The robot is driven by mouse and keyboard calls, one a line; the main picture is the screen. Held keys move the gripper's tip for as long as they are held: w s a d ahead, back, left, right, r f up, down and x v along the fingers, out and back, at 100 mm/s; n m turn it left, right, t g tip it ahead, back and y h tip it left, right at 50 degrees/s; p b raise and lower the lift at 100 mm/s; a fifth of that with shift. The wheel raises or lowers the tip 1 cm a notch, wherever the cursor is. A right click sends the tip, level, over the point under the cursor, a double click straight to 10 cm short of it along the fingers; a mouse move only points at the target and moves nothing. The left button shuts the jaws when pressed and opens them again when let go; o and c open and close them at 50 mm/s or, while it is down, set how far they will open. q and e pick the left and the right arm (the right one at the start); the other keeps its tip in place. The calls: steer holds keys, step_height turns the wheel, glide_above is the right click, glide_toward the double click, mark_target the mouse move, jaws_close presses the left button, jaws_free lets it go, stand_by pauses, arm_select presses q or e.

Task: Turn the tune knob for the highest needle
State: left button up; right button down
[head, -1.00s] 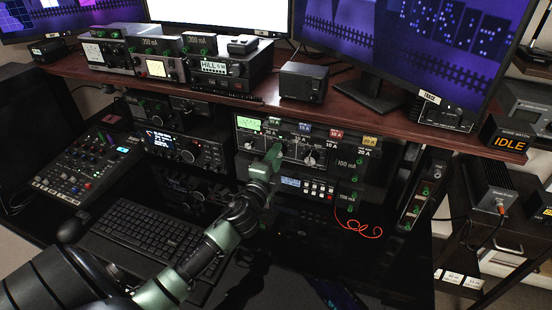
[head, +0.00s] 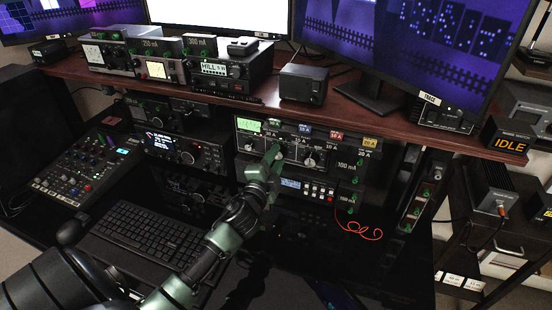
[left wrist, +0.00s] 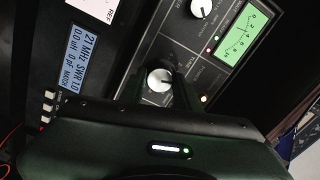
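The tune knob (left wrist: 160,79) is a round, pale-faced knob on the dark tuner panel in the left wrist view. My left gripper (left wrist: 160,92) has its dark fingers on either side of this knob; whether both touch it is not clear. In the head view my left gripper (head: 273,153) is at the tuner (head: 330,142) front and covers part of the knob row. The green meter (left wrist: 241,39) is lit, with a thin dark needle whose exact reading is hard to make out. My right gripper is not in view.
Another knob (left wrist: 201,8) sits beyond the tune knob. A blue display (left wrist: 76,64) reads 21 MHz, SWR 1.0. A wooden shelf (head: 350,112) overhangs the tuner. A keyboard (head: 150,236) lies at left and a red wire (head: 360,231) at right of my arm.

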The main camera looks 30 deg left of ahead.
arm_select(q)
steer(key=o, duration=0.4)
steer(key=shift+s, duration=0.1)
steer(key=shift+s+d+f, duration=0.1)
steer(key=shift+s, duration=0.25)
steer(key=b+v, duration=0.1)
steer(key=v, duration=0.6)
